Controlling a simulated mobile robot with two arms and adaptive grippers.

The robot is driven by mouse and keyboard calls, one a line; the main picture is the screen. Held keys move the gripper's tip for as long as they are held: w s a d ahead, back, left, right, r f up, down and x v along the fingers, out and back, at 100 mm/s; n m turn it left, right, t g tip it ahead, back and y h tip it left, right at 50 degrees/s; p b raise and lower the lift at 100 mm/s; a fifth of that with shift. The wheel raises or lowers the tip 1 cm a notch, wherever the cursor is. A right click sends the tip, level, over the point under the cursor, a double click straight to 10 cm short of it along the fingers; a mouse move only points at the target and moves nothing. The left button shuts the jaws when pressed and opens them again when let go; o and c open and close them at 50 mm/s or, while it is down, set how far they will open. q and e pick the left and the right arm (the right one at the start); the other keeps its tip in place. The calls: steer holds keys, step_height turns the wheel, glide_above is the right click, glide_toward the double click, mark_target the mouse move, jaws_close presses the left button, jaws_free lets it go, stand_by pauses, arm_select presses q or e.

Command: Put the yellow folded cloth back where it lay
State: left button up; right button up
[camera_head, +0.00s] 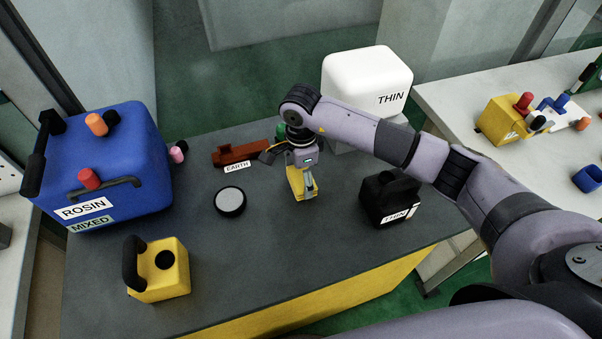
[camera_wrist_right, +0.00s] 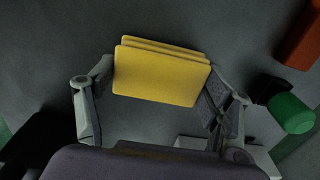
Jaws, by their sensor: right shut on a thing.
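The yellow folded cloth (camera_wrist_right: 160,78) is a flat block of stacked layers. In the head view the cloth (camera_head: 296,184) shows under my right gripper (camera_head: 308,188), near the middle of the dark grey bench top. In the right wrist view my right gripper (camera_wrist_right: 160,92) has one finger at each end of the cloth and is shut on it. I cannot tell whether the cloth touches the bench. My left gripper is not in view.
A blue ROSIN container (camera_head: 120,165) stands at left, a yellow can (camera_head: 165,272) in front. A black round tin (camera_head: 230,201), red-brown EARTH clamp (camera_head: 240,152), black THIN can (camera_head: 390,190) and white THIN container (camera_head: 350,80) surround the cloth. The bench's front centre is clear.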

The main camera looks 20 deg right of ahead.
mark_target(301, 177)
steer(key=shift+f, duration=0.3)
steer(key=o, duration=1.1)
steer(key=shift+r, duration=0.15)
step_height(301, 177, up, 12)
steer(key=b, duration=0.2)
